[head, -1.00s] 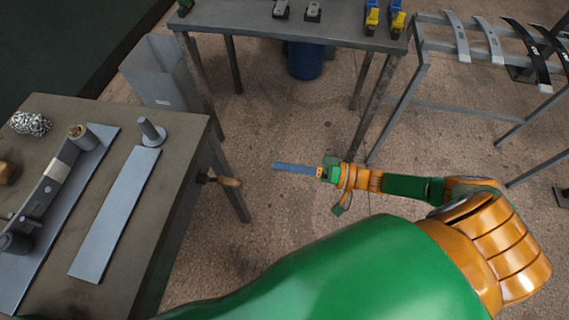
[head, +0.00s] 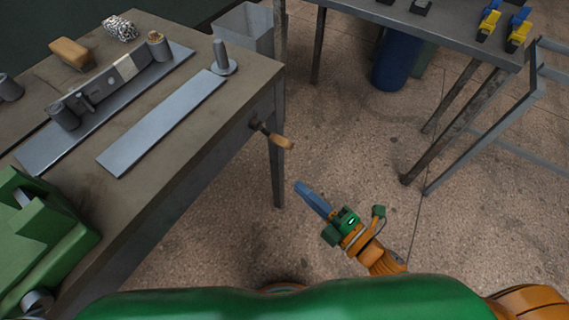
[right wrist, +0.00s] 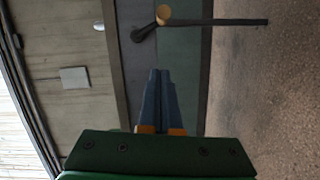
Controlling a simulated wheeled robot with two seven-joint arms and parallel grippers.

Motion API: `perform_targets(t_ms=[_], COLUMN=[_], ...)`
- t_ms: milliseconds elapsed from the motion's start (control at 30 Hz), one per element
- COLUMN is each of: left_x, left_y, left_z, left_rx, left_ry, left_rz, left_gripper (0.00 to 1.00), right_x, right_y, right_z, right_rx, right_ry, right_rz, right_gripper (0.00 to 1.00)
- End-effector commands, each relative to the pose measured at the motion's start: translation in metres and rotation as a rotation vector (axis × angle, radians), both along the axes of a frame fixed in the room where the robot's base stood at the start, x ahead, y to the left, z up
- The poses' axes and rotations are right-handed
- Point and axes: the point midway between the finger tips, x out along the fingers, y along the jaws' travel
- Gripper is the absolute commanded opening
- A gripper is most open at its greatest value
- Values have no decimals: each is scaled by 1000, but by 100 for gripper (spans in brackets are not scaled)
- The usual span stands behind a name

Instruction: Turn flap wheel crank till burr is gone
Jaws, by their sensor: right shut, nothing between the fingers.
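The crank (head: 258,124) sticks out from the side of the workbench near its right corner, with a wooden handle (head: 282,141) pointing down and right. My right gripper (head: 299,187) is shut and empty, its blue fingers below the handle in the picture and apart from it. In the right wrist view the wooden handle (right wrist: 164,13) and dark crank arm (right wrist: 145,30) lie beyond the closed fingertips (right wrist: 159,72). The flap wheel and the burr cannot be made out. My left gripper is not in view.
The workbench (head: 215,120) carries a flat steel strip (head: 165,120), a clamped bar (head: 110,80), a steel peg (head: 221,58) and a tan block (head: 70,53). A green casing (head: 45,225) sits at lower left. A bench leg (head: 277,170) stands below the crank. Floor (head: 370,150) is open to the right.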

Motion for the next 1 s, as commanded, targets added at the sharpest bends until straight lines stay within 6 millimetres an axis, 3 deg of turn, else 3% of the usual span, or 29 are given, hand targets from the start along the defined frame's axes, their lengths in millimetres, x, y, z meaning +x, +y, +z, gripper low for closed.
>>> perform_targets(t_ms=[467,700,1000], left_x=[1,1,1], left_y=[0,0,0], left_z=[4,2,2], left_rx=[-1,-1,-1], left_ry=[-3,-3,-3], left_rz=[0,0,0], left_gripper=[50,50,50], right_x=[74,100,105], right_y=[63,42,38], right_z=[0,-7,-7], right_rx=[7,3,6], right_ry=[-2,1,3], right_rz=[5,5,5], right_gripper=[0,0,0])
